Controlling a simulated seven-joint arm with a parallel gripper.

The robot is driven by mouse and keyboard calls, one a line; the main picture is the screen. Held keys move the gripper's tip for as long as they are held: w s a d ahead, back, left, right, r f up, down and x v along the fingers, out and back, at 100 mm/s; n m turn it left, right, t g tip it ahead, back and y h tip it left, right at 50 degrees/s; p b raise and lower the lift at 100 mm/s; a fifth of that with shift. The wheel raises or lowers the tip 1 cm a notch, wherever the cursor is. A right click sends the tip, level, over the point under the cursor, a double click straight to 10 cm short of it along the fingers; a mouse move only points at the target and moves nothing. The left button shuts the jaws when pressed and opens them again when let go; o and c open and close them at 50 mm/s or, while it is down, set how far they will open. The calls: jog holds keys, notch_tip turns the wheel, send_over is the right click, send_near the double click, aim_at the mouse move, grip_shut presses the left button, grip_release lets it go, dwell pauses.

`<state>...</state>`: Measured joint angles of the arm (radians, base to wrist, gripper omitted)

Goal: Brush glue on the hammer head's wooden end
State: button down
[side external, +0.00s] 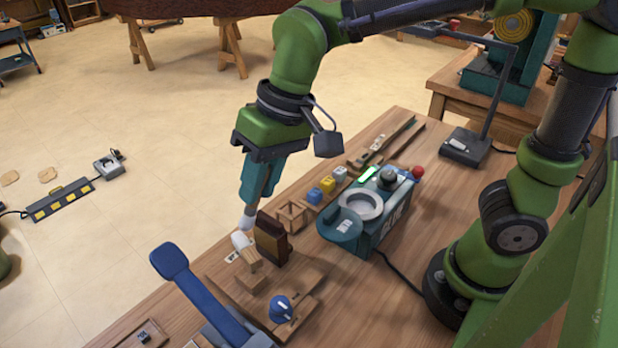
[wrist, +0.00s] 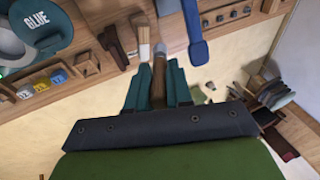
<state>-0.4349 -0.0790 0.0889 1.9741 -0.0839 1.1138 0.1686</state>
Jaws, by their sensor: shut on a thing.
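My gripper (side external: 260,188) points down over the workbench, its teal fingers shut on a slim brush (side external: 248,217) with a pale lower end. The wrist view shows the brush (wrist: 159,66) between the fingers. The hammer head (side external: 241,240) has a white end and a light wooden part beside a dark brown block (side external: 271,239). The brush tip is just above the white end; contact cannot be told. In the wrist view the hammer head (wrist: 144,50) lies just left of the brush. The teal glue pot (side external: 385,222) has a round opening and a lid marked GLUE (wrist: 40,28).
A blue lever arm (side external: 185,280) stands close in front of the hammer head. A blue knob (side external: 281,308) sits on a wooden fixture nearby. Small coloured cubes (side external: 327,186) and an open wooden box (side external: 291,216) lie behind. A lamp (side external: 466,147) stands at the back right.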

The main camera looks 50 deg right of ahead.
jog(key=shift+w+f, duration=1.3)
jog(key=shift+f, duration=2.75)
notch_tip(320, 180, up, 8)
jog(key=shift+d, duration=0.3)
